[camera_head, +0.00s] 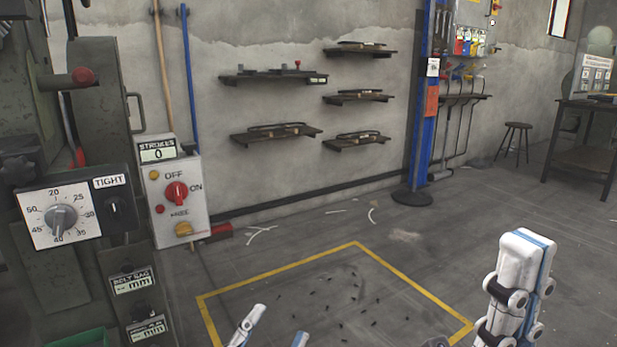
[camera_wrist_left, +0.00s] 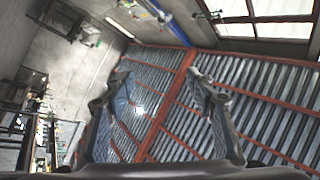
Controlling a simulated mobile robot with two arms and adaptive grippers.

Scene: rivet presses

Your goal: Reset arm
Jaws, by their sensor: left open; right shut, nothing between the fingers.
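My left gripper (camera_head: 272,337) shows at the bottom edge of the head view as two white and blue fingertips set apart. In the left wrist view its two fingers (camera_wrist_left: 157,75) are spread, with empty space between them and the roof behind. My right gripper (camera_head: 527,242) stands at the lower right of the head view, pointing up. Its white and blue fingers are closed together with nothing between them. Neither gripper touches anything that I can see. Most of both arms is out of view.
A press with a dial panel (camera_head: 60,212) and a switch box (camera_head: 175,195) reading STROKES 0 stands at the left. A yellow floor outline (camera_head: 283,272) surrounds scattered small dark bits. Wall shelves (camera_head: 277,135), a blue post (camera_head: 424,110) and a stool (camera_head: 515,130) are farther back.

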